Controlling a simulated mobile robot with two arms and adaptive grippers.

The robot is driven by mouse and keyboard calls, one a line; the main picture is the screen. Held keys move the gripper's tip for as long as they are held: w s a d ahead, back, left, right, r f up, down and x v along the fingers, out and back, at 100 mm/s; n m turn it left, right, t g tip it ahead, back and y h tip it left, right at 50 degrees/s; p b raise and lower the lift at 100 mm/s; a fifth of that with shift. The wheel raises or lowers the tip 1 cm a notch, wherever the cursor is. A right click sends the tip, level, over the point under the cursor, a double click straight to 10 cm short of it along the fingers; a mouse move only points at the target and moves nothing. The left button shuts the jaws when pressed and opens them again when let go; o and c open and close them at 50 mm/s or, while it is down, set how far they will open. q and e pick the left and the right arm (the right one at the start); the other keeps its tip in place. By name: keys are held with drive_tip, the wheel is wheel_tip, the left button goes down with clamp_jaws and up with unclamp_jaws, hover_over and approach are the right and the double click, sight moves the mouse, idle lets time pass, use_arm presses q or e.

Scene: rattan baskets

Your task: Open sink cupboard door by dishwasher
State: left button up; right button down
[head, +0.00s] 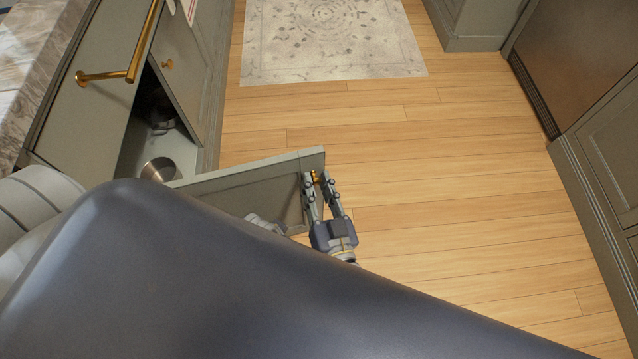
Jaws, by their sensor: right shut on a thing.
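The sink cupboard door (250,188) is a grey-green panel swung well out from the cabinet, over the wooden floor. My right gripper (316,180) is at the free end of the door, shut on its small brass knob (315,176). The cupboard opening (158,130) shows at the left, with a metal cylindrical thing (158,170) inside at the bottom. A second door with a brass knob (167,64) is closed beside the opening. My left gripper is not in view.
A patterned rug (330,40) lies on the floor at the back. Grey-green cabinets (610,150) and a dark appliance (575,60) line the right side. The wooden floor (450,170) between is clear. A marble counter (30,60) is at the left edge.

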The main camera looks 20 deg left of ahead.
drive_tip(key=c, duration=1.6)
unclamp_jaws()
drive_tip(key=v, duration=1.2)
drive_tip(key=shift+o, duration=0.3)
